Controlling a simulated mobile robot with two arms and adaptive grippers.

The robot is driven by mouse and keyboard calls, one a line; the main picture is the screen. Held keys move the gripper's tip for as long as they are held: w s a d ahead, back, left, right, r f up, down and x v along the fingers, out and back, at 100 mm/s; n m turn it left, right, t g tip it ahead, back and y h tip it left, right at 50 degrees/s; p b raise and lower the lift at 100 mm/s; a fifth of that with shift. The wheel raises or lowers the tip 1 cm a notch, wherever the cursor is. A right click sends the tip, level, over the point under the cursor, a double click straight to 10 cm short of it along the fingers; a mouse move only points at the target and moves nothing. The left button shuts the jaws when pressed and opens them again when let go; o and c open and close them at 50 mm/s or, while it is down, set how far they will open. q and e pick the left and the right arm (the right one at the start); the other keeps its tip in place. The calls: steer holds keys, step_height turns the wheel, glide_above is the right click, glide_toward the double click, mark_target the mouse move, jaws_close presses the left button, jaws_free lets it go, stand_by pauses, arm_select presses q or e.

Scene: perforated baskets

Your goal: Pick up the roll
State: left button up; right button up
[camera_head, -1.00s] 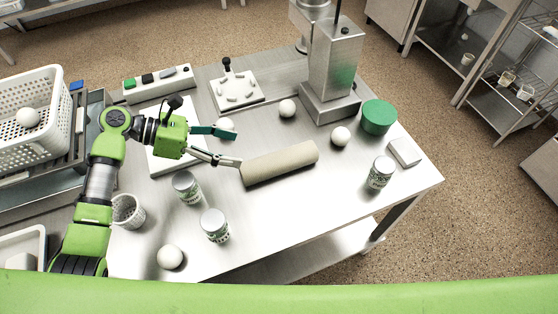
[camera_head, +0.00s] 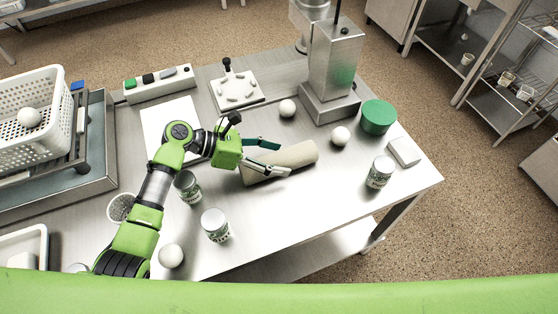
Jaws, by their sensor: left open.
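The roll (camera_head: 298,155) is a beige cylinder lying on its side on the steel table, slanting up to the right. My left gripper (camera_head: 284,158) is open over the left half of the roll. The fingers and gripper body hide part of the roll's left end. I cannot tell whether the fingers touch it. My right gripper is not in view.
Two lidded jars (camera_head: 215,225) (camera_head: 187,187) and a white ball (camera_head: 171,256) stand near my left arm. Another jar (camera_head: 380,172), a green round container (camera_head: 378,117) and a white block (camera_head: 404,152) are at right. A metal column machine (camera_head: 333,70) stands behind. The table's front right (camera_head: 300,215) is clear.

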arm_select(q)
steer(key=shift+d+f, duration=0.2)
steer(key=shift+d, duration=0.25)
steer(key=c, duration=1.4)
steer(key=shift+o, duration=0.2)
steer(key=shift+r, duration=0.2)
steer(key=shift+w+r, duration=0.1)
steer(key=shift+r, duration=0.15)
step_height(320, 180, up, 2)
steer(key=shift+r, duration=0.15)
steer(key=w+r, duration=0.2)
steer(key=r, duration=0.1)
steer(key=w+a+r, duration=0.1)
steer(key=w+r, duration=0.2)
steer(key=shift+w+a+r+b, duration=0.2)
steer(key=shift+w+b, duration=0.05)
steer(key=shift+b, duration=0.15)
steer(key=w+r, duration=0.1)
steer(key=w, duration=0.1)
steer(key=w+a+r+b, duration=0.1)
steer(key=w, duration=0.2)
steer(key=w+a+r+b, duration=0.1)
steer(key=w, duration=0.2)
steer(key=shift+r, duration=0.25)
